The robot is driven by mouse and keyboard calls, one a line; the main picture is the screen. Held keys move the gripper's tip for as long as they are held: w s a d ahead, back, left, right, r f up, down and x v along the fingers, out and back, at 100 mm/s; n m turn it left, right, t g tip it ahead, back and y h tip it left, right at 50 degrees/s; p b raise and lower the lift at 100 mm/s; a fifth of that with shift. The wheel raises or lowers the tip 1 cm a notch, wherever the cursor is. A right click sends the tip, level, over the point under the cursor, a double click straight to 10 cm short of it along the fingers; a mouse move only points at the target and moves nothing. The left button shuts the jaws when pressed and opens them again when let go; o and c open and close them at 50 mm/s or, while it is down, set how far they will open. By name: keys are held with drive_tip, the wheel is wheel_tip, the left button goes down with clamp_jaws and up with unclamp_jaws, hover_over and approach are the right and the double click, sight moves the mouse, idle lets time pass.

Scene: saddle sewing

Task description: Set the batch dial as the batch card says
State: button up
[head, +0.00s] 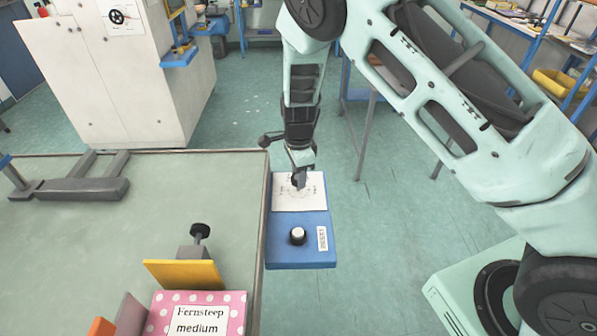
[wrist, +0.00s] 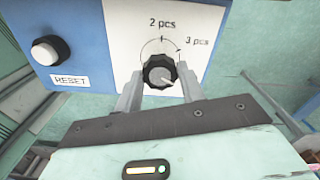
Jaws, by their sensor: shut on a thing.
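The batch dial (wrist: 158,70) is a dark ribbed knob on a white plate, with "2 pcs" printed above it and "3 pcs" to its upper right. My gripper (wrist: 161,76) is shut on the dial, one finger on each side. A light mark shows on the knob face; I cannot tell exactly where it points. In the head view, my gripper (head: 299,182) reaches down onto the white plate (head: 286,201) of the blue control box (head: 284,255) and hides the dial. A pink dotted card (head: 190,314) at the bottom reads "Fernsteep medium"; I cannot tell whether it is the batch card.
A white push button (head: 297,235) with a RESET label (wrist: 70,80) sits on the same box, close to the dial. The green table (head: 90,230) lies left of the box, with a grey metal fixture (head: 75,188) on it. Open floor lies to the right.

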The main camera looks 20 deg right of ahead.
drive_tip(key=shift+w+r+m, duration=0.1)
drive_tip(key=shift+m, duration=0.2)
drive_tip(key=o, duration=1)
wheel_tip(320, 180, up, 17)
drive_tip(key=b, duration=0.3)
drive_tip(key=shift+r, duration=0.2)
